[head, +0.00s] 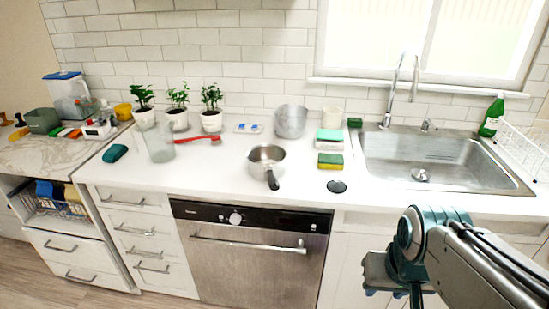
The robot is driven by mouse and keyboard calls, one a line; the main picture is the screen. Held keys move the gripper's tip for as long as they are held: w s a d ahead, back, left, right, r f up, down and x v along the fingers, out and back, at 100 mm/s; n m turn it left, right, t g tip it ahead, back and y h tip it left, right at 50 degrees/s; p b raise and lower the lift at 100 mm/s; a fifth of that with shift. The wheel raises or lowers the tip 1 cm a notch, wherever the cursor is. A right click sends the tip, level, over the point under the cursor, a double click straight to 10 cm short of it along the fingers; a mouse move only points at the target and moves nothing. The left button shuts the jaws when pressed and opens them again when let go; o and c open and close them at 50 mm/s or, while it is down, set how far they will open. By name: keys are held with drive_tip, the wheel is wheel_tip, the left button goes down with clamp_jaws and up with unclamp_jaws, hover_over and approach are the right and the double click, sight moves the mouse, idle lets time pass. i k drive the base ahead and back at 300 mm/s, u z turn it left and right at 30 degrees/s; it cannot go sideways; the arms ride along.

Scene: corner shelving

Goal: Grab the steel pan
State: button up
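A small steel pan (267,158) with a dark handle stands upright on the white counter, above the dishwasher. Its handle points toward the front edge of the counter. My arm enters from the lower right. My gripper (388,278) is at the lower end of the arm, in front of the cabinets, to the right of and nearer than the pan, well apart from it. Its fingers are not clearly visible, so its opening cannot be made out.
A steel bucket-like pot (290,121) stands behind the pan. Sponges (330,161) lie to its right, and a dark disc (337,186) lies near the counter edge. A glass jar (158,143) and a red brush (198,140) are to the left. The sink (440,165) is at right.

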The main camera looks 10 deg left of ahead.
sight(266, 162)
drive_tip(key=k, duration=1.25)
drive_tip(key=u, duration=0.8)
drive_tip(key=i, duration=0.6)
drive_tip(key=u, duration=0.55)
drive_tip(key=i, duration=0.7)
drive_tip(key=z, duration=0.8)
drive_tip(key=i, duration=0.55)
drive_tip(key=z, duration=0.55)
